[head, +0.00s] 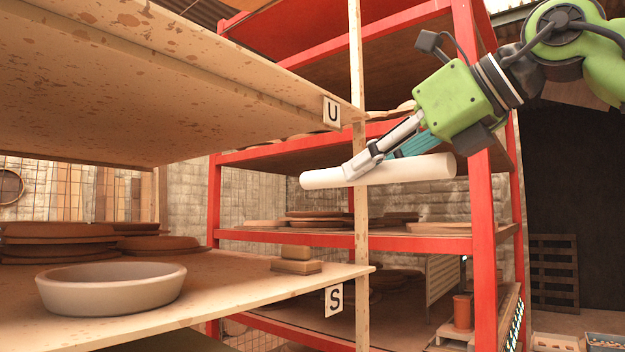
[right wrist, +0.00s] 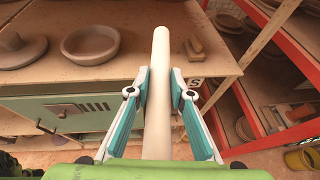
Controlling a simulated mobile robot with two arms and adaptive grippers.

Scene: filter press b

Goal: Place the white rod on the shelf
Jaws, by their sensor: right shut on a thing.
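The white rod (head: 415,169) is held roughly level in the air in the head view, in front of the red rack. My right gripper (head: 362,166) is shut on it, with its arm coming in from the upper right. In the right wrist view the rod (right wrist: 160,70) runs between the two fingers of the gripper (right wrist: 160,95), and its far end lies over the wooden shelf. The wooden shelf (head: 235,283) with the S label (head: 333,300) is at the lower left, below the rod's height. My left gripper is not in view.
A shallow round dish (head: 110,290) stands on the S shelf, with stacked brown plates (head: 60,240) behind it and small blocks (head: 296,262) near its right edge. Another board (head: 200,95) labelled U hangs above. A wooden post (head: 360,235) stands at the shelf edge.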

